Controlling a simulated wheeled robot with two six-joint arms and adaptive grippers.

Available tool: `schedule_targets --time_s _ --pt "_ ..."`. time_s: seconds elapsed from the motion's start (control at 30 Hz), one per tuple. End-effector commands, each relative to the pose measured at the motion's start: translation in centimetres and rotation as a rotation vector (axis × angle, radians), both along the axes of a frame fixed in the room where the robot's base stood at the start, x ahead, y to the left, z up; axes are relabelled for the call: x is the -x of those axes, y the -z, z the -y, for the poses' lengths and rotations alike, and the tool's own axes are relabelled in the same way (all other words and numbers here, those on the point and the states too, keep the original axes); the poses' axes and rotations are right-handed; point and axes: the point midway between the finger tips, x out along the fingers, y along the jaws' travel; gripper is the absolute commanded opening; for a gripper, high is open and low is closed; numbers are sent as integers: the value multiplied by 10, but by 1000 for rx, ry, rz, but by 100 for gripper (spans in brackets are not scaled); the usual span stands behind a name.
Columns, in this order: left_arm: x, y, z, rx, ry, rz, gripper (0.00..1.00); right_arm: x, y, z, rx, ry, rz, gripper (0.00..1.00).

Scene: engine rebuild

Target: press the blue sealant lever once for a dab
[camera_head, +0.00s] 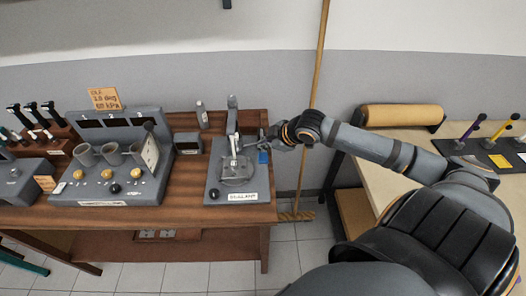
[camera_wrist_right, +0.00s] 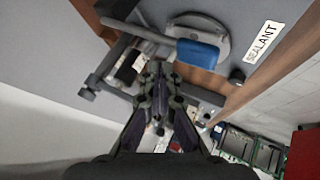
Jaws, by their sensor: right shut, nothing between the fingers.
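The sealant dispenser (camera_head: 214,190) is a grey stand on the right end of the wooden bench, with a white label on its front. Its blue lever (camera_head: 263,157) sticks out at the right side. In the right wrist view the blue lever pad (camera_wrist_right: 198,54) is large, on a grey arm near the SEALANT label (camera_wrist_right: 263,52). My right gripper (camera_head: 266,141) is shut and empty, beside the lever on its far side in the head view. In the wrist view its fingertips (camera_wrist_right: 158,70) appear just below and left of the pad; I cannot tell whether they touch it. My left gripper is not in view.
A grey console (camera_head: 112,188) with cups and knobs stands left on the bench (camera_head: 185,217). A small bottle (camera_head: 201,115) stands behind the dispenser. A broom (camera_head: 313,85) leans between the benches. A roll (camera_head: 402,116) and several coloured-handled tools are at right.

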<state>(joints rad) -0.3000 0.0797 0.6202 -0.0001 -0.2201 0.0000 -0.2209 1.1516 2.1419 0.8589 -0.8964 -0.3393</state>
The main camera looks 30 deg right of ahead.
Motion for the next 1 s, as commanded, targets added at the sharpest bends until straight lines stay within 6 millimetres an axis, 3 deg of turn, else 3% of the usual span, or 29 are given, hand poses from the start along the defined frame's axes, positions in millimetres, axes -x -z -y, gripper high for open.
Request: schedule_targets --time_s 1.0 --pt "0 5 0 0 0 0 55 1 8 0 1 -1 0 0"
